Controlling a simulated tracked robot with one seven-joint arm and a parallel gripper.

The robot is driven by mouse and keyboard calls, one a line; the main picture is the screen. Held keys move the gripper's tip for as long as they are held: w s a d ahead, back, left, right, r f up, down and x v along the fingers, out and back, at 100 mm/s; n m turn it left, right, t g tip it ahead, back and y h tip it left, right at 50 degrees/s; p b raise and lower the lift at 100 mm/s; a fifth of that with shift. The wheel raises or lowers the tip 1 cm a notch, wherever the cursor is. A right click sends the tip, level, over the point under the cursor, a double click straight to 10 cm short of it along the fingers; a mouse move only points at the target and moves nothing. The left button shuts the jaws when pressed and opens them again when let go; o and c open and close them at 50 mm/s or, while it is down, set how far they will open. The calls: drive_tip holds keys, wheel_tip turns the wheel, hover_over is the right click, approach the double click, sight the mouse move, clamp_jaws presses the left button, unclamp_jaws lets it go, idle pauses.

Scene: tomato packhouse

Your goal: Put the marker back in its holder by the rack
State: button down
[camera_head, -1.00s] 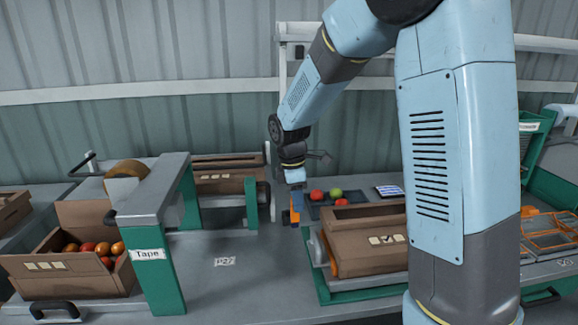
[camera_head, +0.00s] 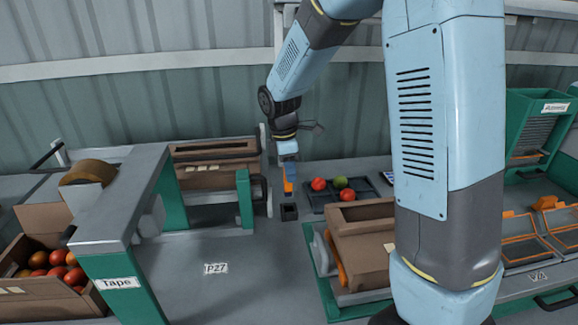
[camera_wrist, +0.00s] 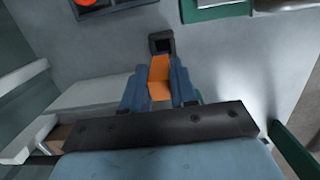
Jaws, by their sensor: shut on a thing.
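My gripper (camera_head: 288,180) is shut on the orange marker (camera_head: 287,187) and holds it pointing down. The small black square holder (camera_head: 289,212) stands on the bench just below it, with its dark opening facing up. In the head view a small gap shows between marker and holder. In the wrist view the blue fingers of my gripper (camera_wrist: 158,88) clasp the marker (camera_wrist: 159,72) from both sides. Its far end lines up with the opening of the holder (camera_wrist: 161,43). Whether the tip enters the opening cannot be told there.
A dark tray (camera_head: 318,208) with several tomatoes lies right of the holder. A cardboard box (camera_head: 362,250) sits front right. The tape machine (camera_head: 115,240) and a box of tomatoes (camera_head: 28,300) are left. The bench around the P27 label (camera_head: 215,268) is clear.

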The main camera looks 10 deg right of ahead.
sight(291, 194)
drive_tip(key=shift+f, duration=2.1)
drive_tip(key=shift+s+d, duration=0.1)
drive_tip(key=shift+f, duration=1.75)
drive_tip(key=c, duration=0.8)
unclamp_jaws()
drive_tip(key=c, duration=0.3)
drive_tip(key=shift+r, duration=0.1)
drive_tip(key=shift+r, duration=3.45)
